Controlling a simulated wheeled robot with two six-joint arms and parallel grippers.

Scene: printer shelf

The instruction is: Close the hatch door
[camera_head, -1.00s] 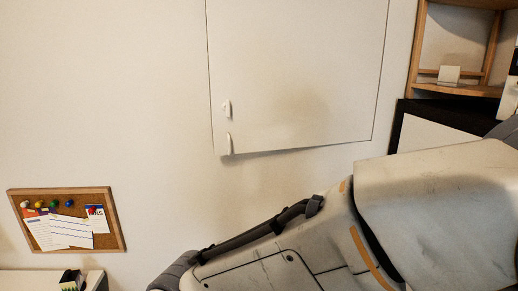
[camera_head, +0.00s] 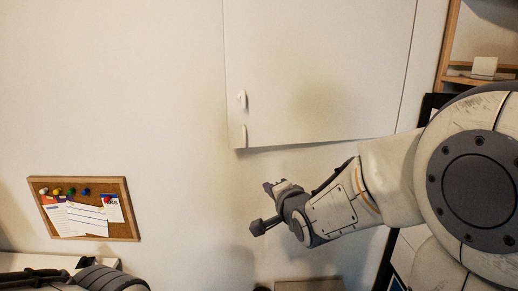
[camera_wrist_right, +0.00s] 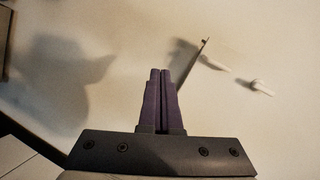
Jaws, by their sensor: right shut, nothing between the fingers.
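The hatch door (camera_head: 320,70) is a large white panel on the wall in the head view. Its lower edge is slanted with a shadow under it, so it looks slightly ajar. Two small white handle pieces, an upper one (camera_head: 241,99) and a lower one (camera_head: 243,135), sit near its left edge. They also show in the wrist view, beside a thin door edge (camera_wrist_right: 193,62). My right gripper (camera_head: 260,226) is below the door's lower left corner, apart from it. In the wrist view its fingers (camera_wrist_right: 160,74) are shut and empty. My left gripper is not in view.
A cork board (camera_head: 91,232) with papers and pins hangs at lower left. A wooden shelf (camera_head: 480,79) stands at upper right, with a dark-framed piece below it, partly behind my right arm.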

